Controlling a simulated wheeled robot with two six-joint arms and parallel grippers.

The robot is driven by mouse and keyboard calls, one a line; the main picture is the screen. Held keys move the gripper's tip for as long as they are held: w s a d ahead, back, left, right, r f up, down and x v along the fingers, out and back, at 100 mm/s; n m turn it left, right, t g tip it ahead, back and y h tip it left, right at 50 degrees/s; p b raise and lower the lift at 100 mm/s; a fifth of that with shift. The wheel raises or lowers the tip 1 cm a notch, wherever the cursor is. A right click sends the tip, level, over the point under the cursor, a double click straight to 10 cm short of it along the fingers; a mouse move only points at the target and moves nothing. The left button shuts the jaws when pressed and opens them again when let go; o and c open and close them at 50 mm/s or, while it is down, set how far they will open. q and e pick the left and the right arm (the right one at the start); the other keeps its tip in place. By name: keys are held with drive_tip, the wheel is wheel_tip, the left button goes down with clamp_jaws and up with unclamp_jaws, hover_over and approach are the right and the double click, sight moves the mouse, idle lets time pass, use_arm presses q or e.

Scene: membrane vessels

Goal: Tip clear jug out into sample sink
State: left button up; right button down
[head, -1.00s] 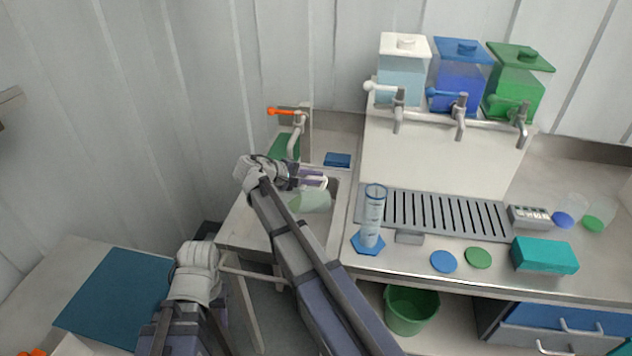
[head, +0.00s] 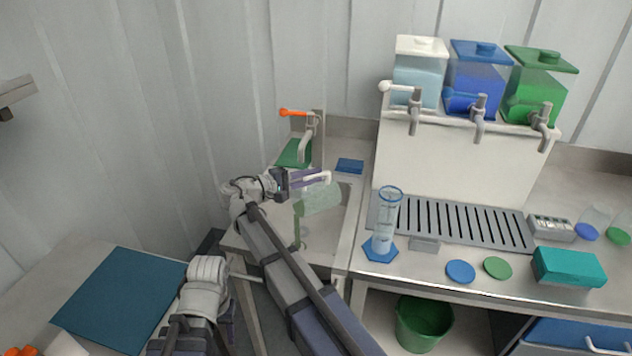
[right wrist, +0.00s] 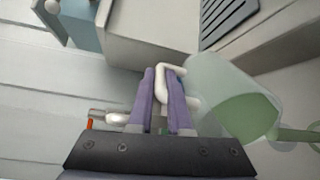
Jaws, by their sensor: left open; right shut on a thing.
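The clear jug (head: 322,201) is tipped on its side over the sample sink (head: 327,245). A green stream runs from its mouth down into the sink. My right gripper (head: 318,178) is shut on the jug's white handle. In the right wrist view, the jug (right wrist: 222,85) lies tilted right of the purple fingers (right wrist: 163,75), with green liquid inside and running out at its lower right. My left gripper (head: 222,322) is low at the left, away from the sink; its fingertips are hard to make out.
A tap with an orange lever (head: 296,113) stands behind the sink. A measuring cylinder (head: 385,228) on a blue base stands right of the sink, before a drain grille (head: 455,225). Three lidded tanks stand behind. A green bucket (head: 424,322) is below the counter.

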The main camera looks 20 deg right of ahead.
drive_tip(key=shift+s+a+r+t+h+b, duration=0.2)
drive_tip(key=shift+a+h+b, duration=0.7)
drive_tip(key=shift+b, duration=0.4)
drive_tip(key=shift+s+a+r+t+h+b, duration=0.1)
drive_tip(key=shift+s+a+r+h+b, duration=0.05)
drive_tip(key=shift+a+h+b, duration=0.9)
use_arm(q)
wheel_tip(320, 180, down, 12)
drive_tip(key=b, duration=0.6)
drive_tip(key=shift+r, duration=0.25)
use_arm(e)
drive_tip(key=shift+s+a+r+t+h, duration=0.1)
drive_tip(key=shift+s+a+t+h, duration=0.1)
drive_tip(key=shift+a+h, duration=0.6)
drive_tip(key=shift+s+a+t+h, duration=0.1)
drive_tip(key=shift+s+a+h, duration=0.05)
drive_tip(key=shift+a+h, duration=0.6)
drive_tip(key=shift+a, duration=0.15)
